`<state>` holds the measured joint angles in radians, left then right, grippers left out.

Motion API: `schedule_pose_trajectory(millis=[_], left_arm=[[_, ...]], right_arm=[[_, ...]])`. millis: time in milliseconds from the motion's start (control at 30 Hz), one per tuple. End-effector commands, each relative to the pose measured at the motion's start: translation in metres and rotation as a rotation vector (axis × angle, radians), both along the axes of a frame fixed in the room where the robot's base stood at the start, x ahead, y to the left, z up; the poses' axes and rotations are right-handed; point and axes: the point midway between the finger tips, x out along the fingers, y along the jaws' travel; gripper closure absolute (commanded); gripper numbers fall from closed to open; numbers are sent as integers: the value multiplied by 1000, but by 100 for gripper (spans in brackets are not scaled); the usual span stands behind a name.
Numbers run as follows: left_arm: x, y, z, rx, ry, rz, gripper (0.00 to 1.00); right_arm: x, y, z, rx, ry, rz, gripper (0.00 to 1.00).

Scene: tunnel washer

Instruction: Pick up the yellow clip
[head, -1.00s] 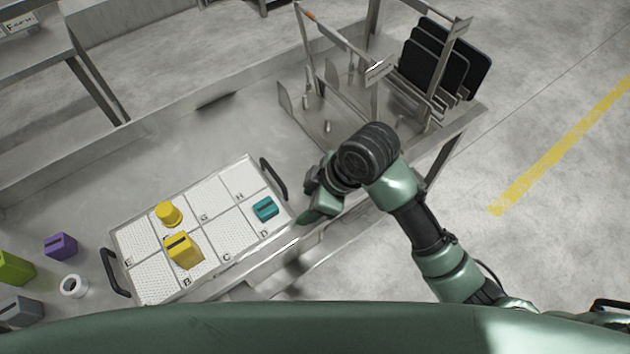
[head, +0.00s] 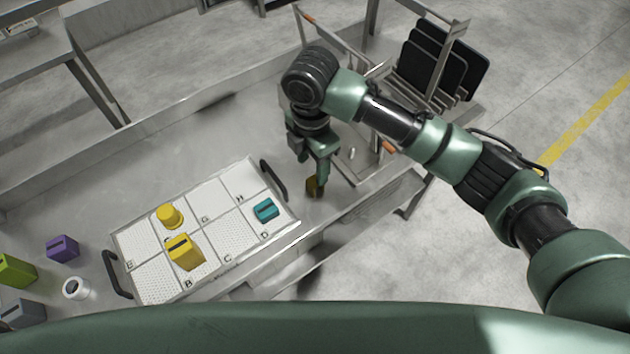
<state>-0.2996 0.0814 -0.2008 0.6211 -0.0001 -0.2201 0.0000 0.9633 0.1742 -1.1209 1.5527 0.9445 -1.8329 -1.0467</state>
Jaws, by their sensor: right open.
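A small dark-yellow piece (head: 312,187), which looks like the yellow clip, is on the steel table just right of the white tray. It is in shadow and partly hidden by my right gripper (head: 317,184). That gripper points down at it and is open, with its fingers at the piece; I cannot tell whether they touch it. A brighter yellow slotted block (head: 186,253) stands on the tray near the letter B. A yellow round piece (head: 169,215) stands behind it. My left gripper is not in view.
The white gridded tray (head: 213,231) has dark handles and also holds a teal block (head: 265,209). Purple (head: 62,248), green (head: 14,270) and grey (head: 22,313) blocks and a white ring (head: 76,287) lie at left. A metal rack with black plates (head: 440,65) stands at back right.

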Motion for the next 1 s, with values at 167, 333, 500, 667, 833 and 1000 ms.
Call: schedule_pose_trajectory(millis=[167,333,500,667,833,1000], left_arm=[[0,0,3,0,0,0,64],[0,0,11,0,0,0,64],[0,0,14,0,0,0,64],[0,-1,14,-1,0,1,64],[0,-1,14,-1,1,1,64],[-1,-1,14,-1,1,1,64]], right_arm=[[0,0,-14,0,0,-2,47],[-4,-3,-33,-2,3,-3,47],[-5,-3,-58,-1,2,-3,47],[-4,-3,-66,0,-2,-2,47],[-4,-3,-66,0,-2,-2,47],[-4,-3,-65,0,-2,-2,95]])
